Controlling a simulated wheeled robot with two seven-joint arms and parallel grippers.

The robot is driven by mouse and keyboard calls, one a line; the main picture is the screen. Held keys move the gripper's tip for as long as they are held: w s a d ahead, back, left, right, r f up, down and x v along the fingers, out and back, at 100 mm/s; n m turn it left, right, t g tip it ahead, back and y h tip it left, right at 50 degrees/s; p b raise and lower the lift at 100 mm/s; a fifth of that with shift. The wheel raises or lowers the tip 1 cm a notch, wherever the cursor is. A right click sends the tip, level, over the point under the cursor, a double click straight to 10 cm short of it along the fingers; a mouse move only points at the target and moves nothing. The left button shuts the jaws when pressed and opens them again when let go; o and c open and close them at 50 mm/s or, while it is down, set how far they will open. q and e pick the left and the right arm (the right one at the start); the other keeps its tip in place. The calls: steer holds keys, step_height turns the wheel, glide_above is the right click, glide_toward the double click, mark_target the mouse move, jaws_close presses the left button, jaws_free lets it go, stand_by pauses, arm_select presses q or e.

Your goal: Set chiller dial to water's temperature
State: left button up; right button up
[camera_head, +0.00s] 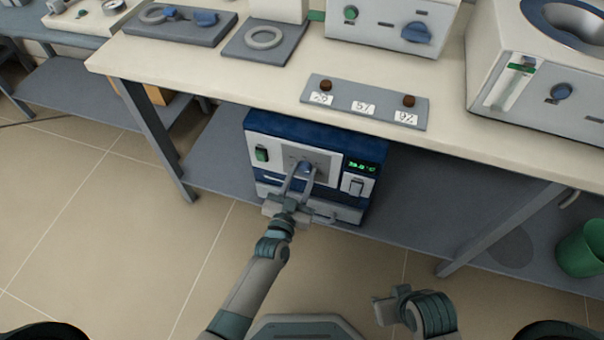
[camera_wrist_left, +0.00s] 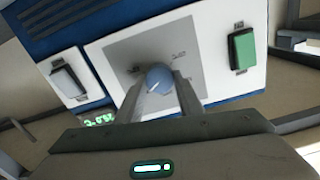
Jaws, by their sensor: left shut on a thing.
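The chiller (camera_head: 315,136) is a blue and white box on the shelf under the bench. Its round blue dial (camera_head: 306,168) sits mid-panel, and a small display (camera_head: 362,166) beside it glows green, reading roughly 39.8 °C, though the digits are small. My left gripper (camera_head: 302,178) reaches the panel with its fingers on either side of the dial, shut on it. In the left wrist view the dial (camera_wrist_left: 159,79) shows between the two fingertips, with a pale pointer line and a grey scale plate (camera_wrist_left: 150,55) behind it. My right gripper (camera_head: 388,308) hangs low, away from the chiller; its fingers are unclear. No water thermometer is clearly identifiable.
A grey strip (camera_head: 350,106) with numbered cards and brown knobs lies on the bench above the chiller. A white bath unit (camera_head: 540,75) stands at right on the bench. A green bin (camera_head: 582,248) stands at the far right.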

arm_select(q)
steer(key=shift+n, duration=0.3)
arm_select(e)
steer(key=shift+s, duration=0.1)
arm_select(q)
steer(key=n, duration=0.3)
steer(key=shift+n, duration=0.3)
steer(key=shift+a+n, duration=0.1)
steer(key=shift+n, duration=0.8)
steer(key=n, duration=0.2)
steer(key=shift+n, duration=0.3)
steer(key=shift+f+n, duration=0.1)
steer(key=shift+n, duration=1.4)
arm_select(e)
steer(key=shift+w+a, duration=0.2)
arm_select(q)
steer(key=shift+a, duration=0.1)
steer(key=o, duration=1.1)
arm_select(e)
steer(key=shift+d, duration=0.1)
